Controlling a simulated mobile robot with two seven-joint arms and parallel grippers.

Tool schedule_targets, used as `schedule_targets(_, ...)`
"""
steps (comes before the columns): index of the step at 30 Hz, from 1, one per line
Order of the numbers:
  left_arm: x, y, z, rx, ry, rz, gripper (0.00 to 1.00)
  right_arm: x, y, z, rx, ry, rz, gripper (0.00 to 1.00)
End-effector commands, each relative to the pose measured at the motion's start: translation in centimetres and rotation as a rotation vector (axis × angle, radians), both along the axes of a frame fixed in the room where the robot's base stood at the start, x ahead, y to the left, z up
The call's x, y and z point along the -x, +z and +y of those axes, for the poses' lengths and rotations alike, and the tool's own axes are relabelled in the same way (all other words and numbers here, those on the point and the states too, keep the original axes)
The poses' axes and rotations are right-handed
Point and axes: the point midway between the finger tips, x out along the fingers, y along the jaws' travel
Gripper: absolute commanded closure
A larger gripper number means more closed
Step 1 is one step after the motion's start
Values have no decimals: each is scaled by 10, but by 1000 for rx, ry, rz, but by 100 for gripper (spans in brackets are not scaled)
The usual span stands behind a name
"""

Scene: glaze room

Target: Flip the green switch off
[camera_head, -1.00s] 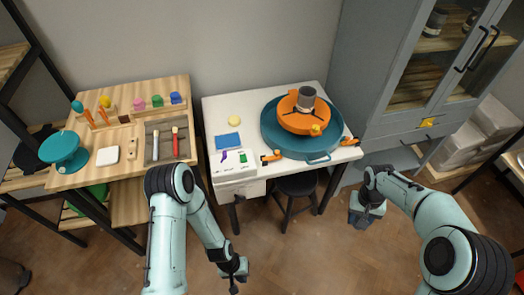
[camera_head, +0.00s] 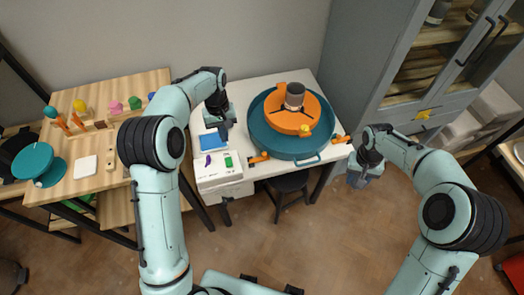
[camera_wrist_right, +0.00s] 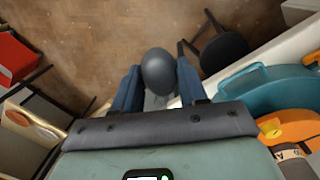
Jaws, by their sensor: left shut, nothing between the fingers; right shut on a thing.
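The green switch (camera_head: 228,161) sits on the front of a white box (camera_head: 218,175) at the left front of the white table. A purple switch (camera_head: 208,160) is beside it on the left. Which way the green switch is tipped is too small to tell. My left gripper (camera_head: 224,132) is shut and empty, just behind the green switch in the picture and apart from it. My right gripper (camera_head: 358,180) is out over the floor, right of the table. In the right wrist view, it is shut on a dark grey rounded thing (camera_wrist_right: 158,70).
A blue sponge (camera_head: 212,141) lies beside my left gripper. A teal round basin (camera_head: 258,133) with an orange wheel (camera_head: 287,121) and grey cup (camera_head: 295,95) fills the table's right. A wooden table (camera_head: 70,185) stands left, a grey cabinet (camera_head: 350,60) right.

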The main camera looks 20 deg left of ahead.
Motion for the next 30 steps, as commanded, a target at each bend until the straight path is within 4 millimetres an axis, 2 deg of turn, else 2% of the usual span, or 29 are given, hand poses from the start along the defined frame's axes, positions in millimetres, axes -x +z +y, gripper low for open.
schedule_targets(4,0,5,1,-4,5,3,100,0,0,0,0,0,0,82)
schedule_targets(14,1,0,1,-2,3,4,100,1,-1,0,0,0,1,82)
schedule_targets(20,6,-30,-2,-2,3,8,100,4,-8,0,0,1,6,82)
schedule_targets(30,15,-100,-8,-1,3,7,100,8,-17,0,0,0,12,82)
